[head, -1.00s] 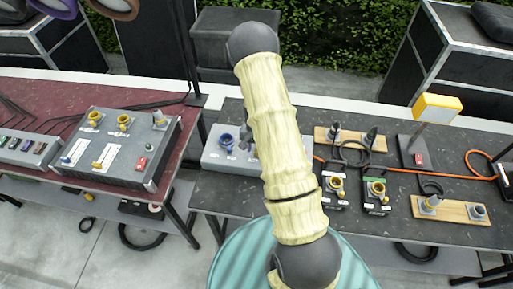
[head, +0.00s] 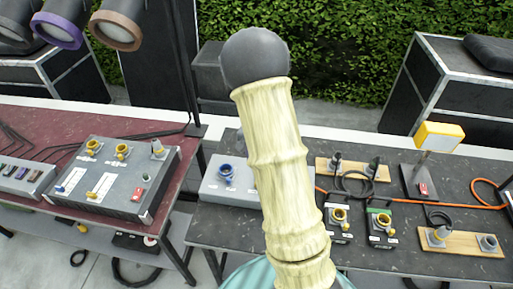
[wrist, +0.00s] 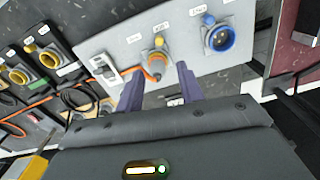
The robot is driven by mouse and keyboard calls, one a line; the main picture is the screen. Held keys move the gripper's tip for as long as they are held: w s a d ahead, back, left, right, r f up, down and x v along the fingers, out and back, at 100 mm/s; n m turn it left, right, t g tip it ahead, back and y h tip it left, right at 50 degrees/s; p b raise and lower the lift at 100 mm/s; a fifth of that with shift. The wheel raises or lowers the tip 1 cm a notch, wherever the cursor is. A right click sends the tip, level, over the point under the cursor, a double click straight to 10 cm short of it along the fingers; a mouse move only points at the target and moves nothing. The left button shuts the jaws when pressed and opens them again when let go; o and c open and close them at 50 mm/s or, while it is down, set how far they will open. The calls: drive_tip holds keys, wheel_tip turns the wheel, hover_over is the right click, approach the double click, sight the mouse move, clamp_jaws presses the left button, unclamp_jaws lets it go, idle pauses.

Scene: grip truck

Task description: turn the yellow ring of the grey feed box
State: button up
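The light grey feed box (head: 212,186) stands on the dark table and is partly hidden behind my arm in the head view. In the wrist view its panel (wrist: 123,42) carries a blue socket (wrist: 219,37), a connector with a yellow ring (wrist: 158,42) and a switch (wrist: 101,65). An orange cable plug (wrist: 154,67) sits at the ringed connector. My gripper (wrist: 159,69) is open, with its two fingers apart on either side of the plug in the picture. Contact with the ring or plug cannot be told. The gripper is hidden in the head view.
Two black boxes with yellow sockets (head: 339,217) (head: 381,226) stand right of the feed box. Wooden boards (head: 462,240) and a yellow lamp (head: 439,136) are farther right. A larger grey box (head: 115,180) stands on the left red-topped table.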

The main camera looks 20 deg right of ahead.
wheel_tip(320, 180, up, 5)
drive_tip(key=shift+f+b, duration=0.2)
drive_tip(key=shift+b, duration=0.1)
drive_tip(key=s+a+r+n+t, duration=0.2)
drive_tip(key=s+a+n, duration=0.6)
drive_tip(key=s, duration=0.8)
drive_tip(key=a+r, duration=0.1)
drive_tip(key=a, duration=0.1)
drive_tip(key=shift+a+r+t, duration=0.3)
drive_tip(key=shift+a+r, duration=0.05)
drive_tip(key=shift+d, duration=0.15)
